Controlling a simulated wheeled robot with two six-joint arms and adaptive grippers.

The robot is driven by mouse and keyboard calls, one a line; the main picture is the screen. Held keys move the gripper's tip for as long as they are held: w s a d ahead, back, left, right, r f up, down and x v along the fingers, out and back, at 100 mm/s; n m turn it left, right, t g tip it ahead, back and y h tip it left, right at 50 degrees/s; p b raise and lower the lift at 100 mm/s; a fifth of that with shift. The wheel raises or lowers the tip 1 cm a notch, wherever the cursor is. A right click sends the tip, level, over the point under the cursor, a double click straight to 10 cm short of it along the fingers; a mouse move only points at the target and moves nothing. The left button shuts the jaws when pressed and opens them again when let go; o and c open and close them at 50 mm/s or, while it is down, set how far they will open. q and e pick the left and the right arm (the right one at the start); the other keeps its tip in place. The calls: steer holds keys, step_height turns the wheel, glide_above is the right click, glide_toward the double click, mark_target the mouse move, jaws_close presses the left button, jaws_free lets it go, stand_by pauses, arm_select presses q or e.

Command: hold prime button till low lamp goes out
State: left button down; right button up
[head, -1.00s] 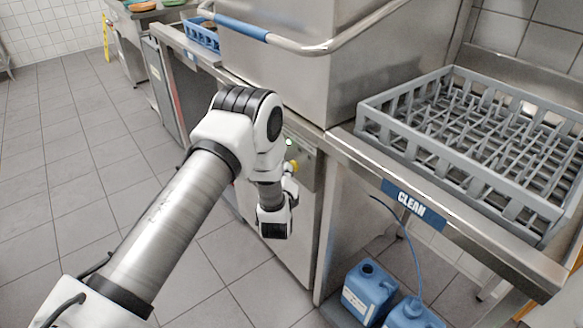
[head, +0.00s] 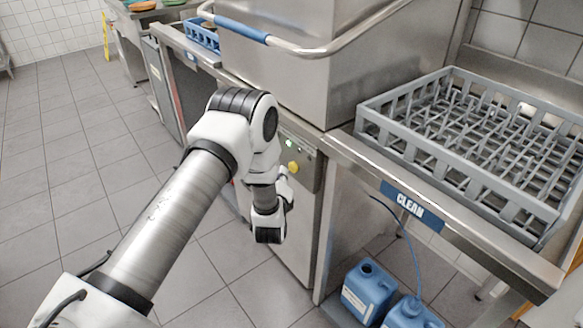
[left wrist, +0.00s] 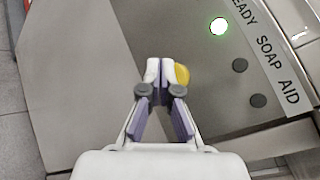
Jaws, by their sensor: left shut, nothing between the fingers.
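The yellow button (head: 293,167) is on the steel front panel of the machine, below the lit green lamp (head: 290,143). In the left wrist view the yellow button (left wrist: 183,74) shows just right of my left gripper's fingertips (left wrist: 161,68), partly covered by them. The gripper is shut and empty; whether it touches the button cannot be told. The green lamp (left wrist: 219,27) is lit beside "READY". The lamp by "SOAP" (left wrist: 240,65) and the lamp by "AID" (left wrist: 258,100) are dark. In the head view the gripper (head: 285,180) is largely hidden by my wrist. My right gripper is out of view.
The machine's hood handle (head: 290,43) juts out above. A grey rack (head: 455,180) sits on the counter marked "CLEAN" (head: 410,204). Blue jugs (head: 368,290), one with a hose, stand below it. The tiled floor at left is clear.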

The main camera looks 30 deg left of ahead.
arm_select(q)
steer(key=shift+s+a+p, duration=0.35)
steer(key=shift+s+p, duration=0.1)
steer(key=shift+s, duration=0.3)
steer(key=shift+s+a+p, duration=0.3)
steer(key=shift+s+p, duration=0.1)
steer(key=shift+s, duration=0.4)
steer(key=shift+s+a+p, duration=0.35)
steer(key=shift+s+p, duration=0.1)
steer(key=shift+s, duration=0.3)
